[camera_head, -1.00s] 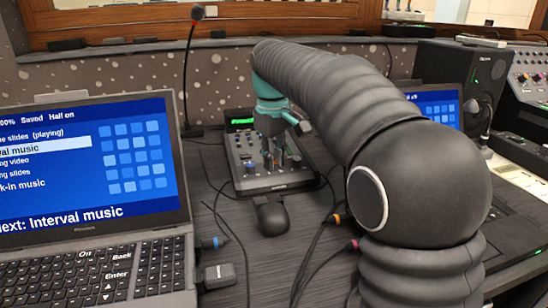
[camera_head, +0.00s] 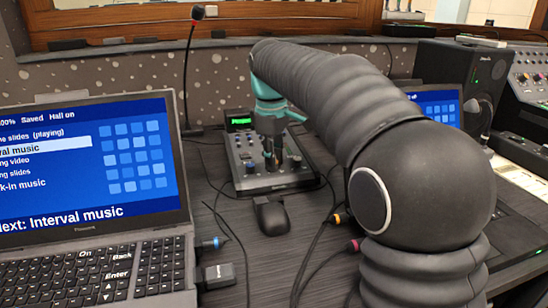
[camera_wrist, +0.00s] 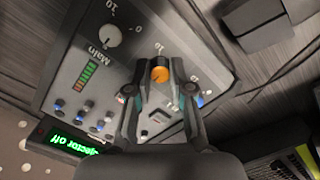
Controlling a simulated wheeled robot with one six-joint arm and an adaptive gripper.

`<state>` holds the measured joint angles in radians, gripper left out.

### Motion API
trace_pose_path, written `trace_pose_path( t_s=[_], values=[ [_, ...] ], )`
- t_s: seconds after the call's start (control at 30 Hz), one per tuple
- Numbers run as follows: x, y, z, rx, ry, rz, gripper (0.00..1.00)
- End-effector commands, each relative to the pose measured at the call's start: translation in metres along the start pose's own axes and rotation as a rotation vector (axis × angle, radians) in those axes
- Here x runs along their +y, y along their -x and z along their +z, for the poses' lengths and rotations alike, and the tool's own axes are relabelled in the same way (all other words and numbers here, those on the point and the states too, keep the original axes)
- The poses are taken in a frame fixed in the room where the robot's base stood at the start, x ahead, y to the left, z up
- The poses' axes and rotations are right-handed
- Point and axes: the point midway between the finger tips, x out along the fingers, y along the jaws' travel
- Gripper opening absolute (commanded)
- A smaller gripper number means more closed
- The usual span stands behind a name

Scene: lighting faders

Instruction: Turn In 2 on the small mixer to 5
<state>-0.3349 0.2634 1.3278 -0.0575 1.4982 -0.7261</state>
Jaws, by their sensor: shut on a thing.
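The small mixer (camera_head: 247,177) is a grey console with a sloping panel on the desk. In the wrist view its panel (camera_wrist: 62,93) fills the middle. My gripper (camera_wrist: 161,72) is shut on a knob with an orange cap (camera_wrist: 160,74), one finger on each side. A scale mark "10" shows just beyond it. The knob's name and pointer are hidden or too small to read, so I cannot tell its setting. The Main knob (camera_wrist: 110,36) is pale and stands free to the left. In the head view my gripper (camera_head: 273,160) is over the mixer's panel.
A green-lit display reading "Projector off" (camera_wrist: 70,140) sits beside the mixer. Several small coloured knobs are close to my fingers. A black mouse (camera_head: 271,214), cables and a laptop (camera_head: 90,170) lie nearer. A microphone (camera_head: 197,13) stands behind on a thin stem.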

Motion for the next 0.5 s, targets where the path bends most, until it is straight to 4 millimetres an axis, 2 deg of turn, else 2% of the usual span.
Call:
trace_pose_path(
  t_s=[0.1,0.13,0.2,0.23,0.5],
  values=[
    [0.0001,0.001,-0.0013,0.005,0.0,0.002,0.0],
    [0.0001,0.0011,-0.0013,0.005,0.0,0.002,0.24],
    [0.0001,0.001,-0.0012,0.004,0.0,0.002,0.41],
    [0.0001,0.0009,-0.0011,0.004,0.0,0.002,0.47],
    [0.0,0.0005,-0.0005,0.002,-0.001,0.001,0.47]
  ],
)
